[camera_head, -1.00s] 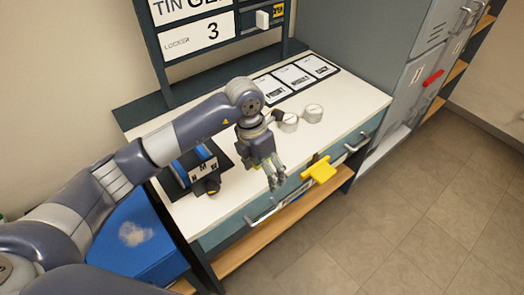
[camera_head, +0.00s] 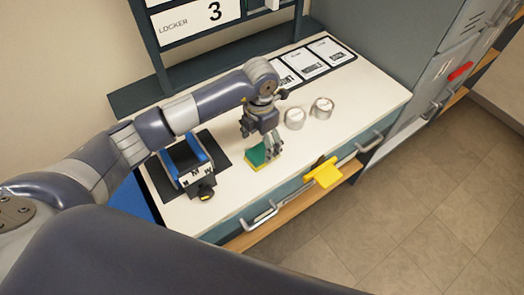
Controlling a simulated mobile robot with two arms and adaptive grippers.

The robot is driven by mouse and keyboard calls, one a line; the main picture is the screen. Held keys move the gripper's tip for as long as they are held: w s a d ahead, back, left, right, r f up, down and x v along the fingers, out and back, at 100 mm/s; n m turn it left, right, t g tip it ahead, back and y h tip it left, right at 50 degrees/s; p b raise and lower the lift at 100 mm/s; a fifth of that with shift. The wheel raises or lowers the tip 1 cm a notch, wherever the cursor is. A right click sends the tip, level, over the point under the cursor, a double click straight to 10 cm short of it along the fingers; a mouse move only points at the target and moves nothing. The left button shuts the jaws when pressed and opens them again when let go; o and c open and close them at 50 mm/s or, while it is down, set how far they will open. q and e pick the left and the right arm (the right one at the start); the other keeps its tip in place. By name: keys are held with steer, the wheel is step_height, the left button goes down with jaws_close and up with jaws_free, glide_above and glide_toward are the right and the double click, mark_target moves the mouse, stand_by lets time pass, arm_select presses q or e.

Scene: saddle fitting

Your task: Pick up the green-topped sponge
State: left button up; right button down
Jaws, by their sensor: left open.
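The green-topped sponge (camera_head: 257,157) lies on the white worktop, close to its front edge, with a yellow lower part showing. My left gripper (camera_head: 272,150) is open, with its fingers pointing down at the right end of the sponge. The fingers partly overlap the sponge in this view, and I cannot tell whether they touch it. My right gripper is not in view.
A dark holder with blue sides and letter labels (camera_head: 188,163) stands left of the sponge. Two round silvery tins (camera_head: 296,118) (camera_head: 321,108) stand to the right. A yellow piece (camera_head: 324,173) sticks out at the drawer front. Labelled cards (camera_head: 311,63) lie at the back.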

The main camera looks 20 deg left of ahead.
mark_target(262, 150)
arm_select(q)
steer(key=shift+f, duration=0.35)
steer(key=f, duration=0.1)
steer(key=f+p, duration=0.1)
steer(key=f, duration=0.1)
steer(key=f+p, duration=0.1)
steer(key=f, duration=0.1)
steer(key=shift+w, duration=0.25)
steer(key=shift+c, duration=1.1)
steer(key=c, duration=0.9)
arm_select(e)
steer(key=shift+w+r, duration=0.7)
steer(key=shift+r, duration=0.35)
